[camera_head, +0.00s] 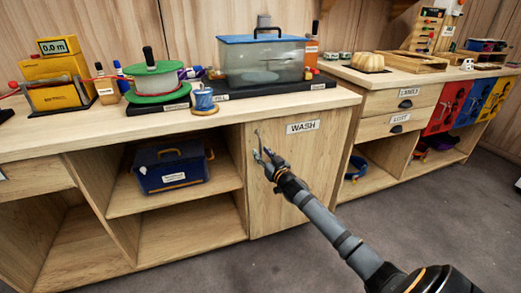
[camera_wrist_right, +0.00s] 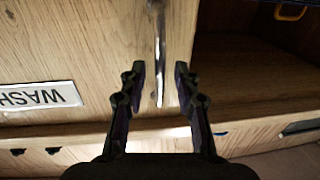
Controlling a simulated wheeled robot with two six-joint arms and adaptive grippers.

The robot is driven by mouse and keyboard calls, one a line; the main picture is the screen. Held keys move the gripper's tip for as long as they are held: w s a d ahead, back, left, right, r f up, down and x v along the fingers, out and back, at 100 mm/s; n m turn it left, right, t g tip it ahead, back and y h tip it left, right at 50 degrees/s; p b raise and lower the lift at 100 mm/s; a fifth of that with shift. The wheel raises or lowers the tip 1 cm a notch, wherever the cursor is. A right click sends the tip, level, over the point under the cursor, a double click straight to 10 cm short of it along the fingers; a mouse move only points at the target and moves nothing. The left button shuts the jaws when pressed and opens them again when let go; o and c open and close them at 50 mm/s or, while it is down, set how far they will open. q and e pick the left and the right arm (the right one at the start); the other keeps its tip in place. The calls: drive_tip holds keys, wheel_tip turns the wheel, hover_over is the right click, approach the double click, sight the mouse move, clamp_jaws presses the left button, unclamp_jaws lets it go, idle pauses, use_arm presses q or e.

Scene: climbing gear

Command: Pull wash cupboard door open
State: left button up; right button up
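The wash cupboard door (camera_head: 300,180) is shut flush in its frame and carries a WASH label (camera_head: 302,127). Its slim metal handle (camera_head: 258,136) stands upright near the door's left edge. My right gripper (camera_head: 263,158) is at the handle, coming from the lower right. In the right wrist view, which shows the door upside down, the handle (camera_wrist_right: 159,50) runs between the two open fingertips of the gripper (camera_wrist_right: 158,80). There is a visible gap on each side, and neither finger appears to touch it. My left gripper is not in view.
An open shelf left of the door holds a blue box (camera_head: 171,168). A water tank (camera_head: 263,62), a green-rimmed pot (camera_head: 157,83) and a blue mug (camera_head: 203,100) stand on the counter above. The grey floor (camera_head: 330,250) before the door looks clear.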

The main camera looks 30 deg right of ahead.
drive_tip(key=shift+w+d, duration=0.1)
drive_tip(key=shift+w, duration=0.75)
clamp_jaws()
